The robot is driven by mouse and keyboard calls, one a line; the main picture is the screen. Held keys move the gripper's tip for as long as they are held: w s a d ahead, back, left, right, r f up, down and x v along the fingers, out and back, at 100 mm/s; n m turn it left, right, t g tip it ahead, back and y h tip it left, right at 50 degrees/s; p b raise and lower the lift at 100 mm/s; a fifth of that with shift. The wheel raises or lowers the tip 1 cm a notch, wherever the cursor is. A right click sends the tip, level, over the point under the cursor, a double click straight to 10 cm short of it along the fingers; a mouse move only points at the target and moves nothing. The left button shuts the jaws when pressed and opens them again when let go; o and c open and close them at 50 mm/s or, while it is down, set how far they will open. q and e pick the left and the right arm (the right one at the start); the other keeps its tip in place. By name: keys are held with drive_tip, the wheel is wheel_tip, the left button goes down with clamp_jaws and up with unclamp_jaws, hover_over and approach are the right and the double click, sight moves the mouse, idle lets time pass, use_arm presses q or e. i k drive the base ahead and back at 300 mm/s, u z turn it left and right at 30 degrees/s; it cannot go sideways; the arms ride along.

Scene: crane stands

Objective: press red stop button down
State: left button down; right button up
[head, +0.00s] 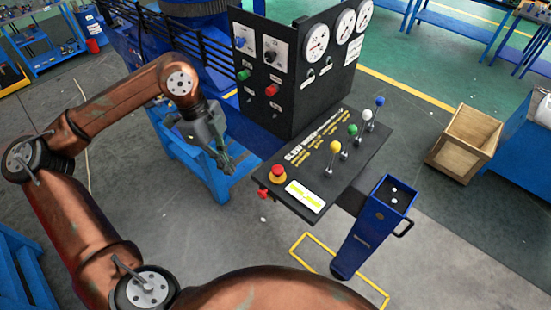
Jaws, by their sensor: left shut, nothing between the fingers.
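The red stop button (278,171) sits on a yellow base at the near left corner of the black control panel (318,172). It looks like a round mushroom head. My left gripper (227,166) points downward, to the left of the button and apart from it, just off the panel's left edge. Its fingers are shut and hold nothing. My right gripper does not show.
Levers with yellow (335,146), green, white and blue knobs stand on the panel. A black upright board (290,75) with gauges rises behind it. A blue stand (192,155) is below my gripper. A wooden crate (466,142) is at right.

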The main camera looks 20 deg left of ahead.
sight(277, 170)
drive_tip(key=u, duration=1.35)
drive_tip(key=i, duration=0.45)
drive_tip(key=z, duration=1.95)
